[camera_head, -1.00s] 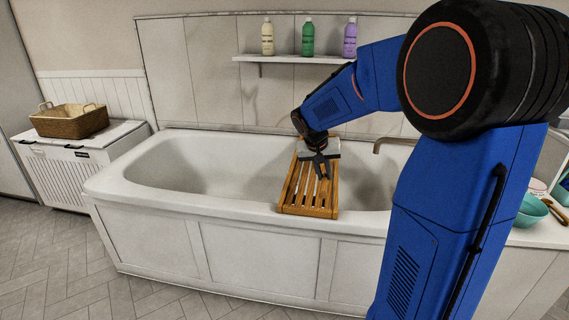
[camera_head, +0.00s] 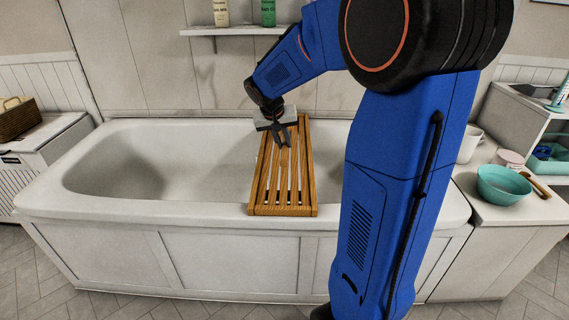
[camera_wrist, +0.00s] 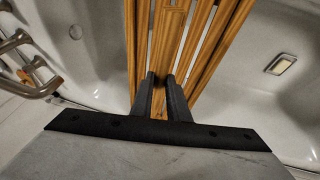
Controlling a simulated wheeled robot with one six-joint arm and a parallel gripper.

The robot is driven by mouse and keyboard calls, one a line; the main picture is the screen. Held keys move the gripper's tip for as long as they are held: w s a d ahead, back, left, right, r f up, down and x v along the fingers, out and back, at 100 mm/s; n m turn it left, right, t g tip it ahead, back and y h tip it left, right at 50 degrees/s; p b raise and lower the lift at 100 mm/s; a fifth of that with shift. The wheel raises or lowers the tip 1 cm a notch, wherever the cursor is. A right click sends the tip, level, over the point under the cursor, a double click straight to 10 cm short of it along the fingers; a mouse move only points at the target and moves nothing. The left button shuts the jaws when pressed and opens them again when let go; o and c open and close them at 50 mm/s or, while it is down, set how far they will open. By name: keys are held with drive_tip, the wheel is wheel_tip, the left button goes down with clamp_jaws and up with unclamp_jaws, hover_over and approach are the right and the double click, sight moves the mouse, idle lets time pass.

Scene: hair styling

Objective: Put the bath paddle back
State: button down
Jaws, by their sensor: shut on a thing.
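The bath paddle appears to be the slatted wooden board (camera_head: 305,180), which lies across the bathtub (camera_head: 115,205). Its near end is at the front rim; its far end reaches toward the back rim, partly behind my arm. My gripper (camera_head: 284,141) is over the far half of the board. In the wrist view, the two dark fingers of my gripper (camera_wrist: 162,80) are close together at a middle slat of the board (camera_wrist: 165,40), shut on it. Whether the board is lifted off the rims cannot be told.
A shelf (camera_head: 235,31) with bottles is on the wall behind. A turquoise bowl (camera_head: 503,186) stands on the counter at right. A wicker basket (camera_head: 18,118) is on the cabinet at left. A metal tap (camera_wrist: 25,65) shows in the wrist view. The tub's left part is empty.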

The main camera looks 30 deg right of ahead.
wheel_tip(320, 180, down, 9)
drive_tip(key=shift+f, duration=0.2)
drive_tip(key=c, duration=1.7)
unclamp_jaws()
drive_tip(key=shift+a, duration=0.1)
drive_tip(key=v, duration=1.7)
drive_tip(key=s+a+f+n+y, duration=0.1)
drive_tip(key=s+a+n, duration=0.1)
drive_tip(key=s, duration=0.7)
drive_tip(key=s+a+f+n+t+y, duration=0.1)
drive_tip(key=s+a+f+n, duration=0.1)
drive_tip(key=s+a, duration=0.3)
drive_tip(key=s+a+f+n+t+y, duration=0.1)
drive_tip(key=s+a+n+y, duration=0.1)
drive_tip(key=s, duration=1.2)
drive_tip(key=shift+a+f, duration=0.15)
drive_tip(key=shift+a, duration=0.55)
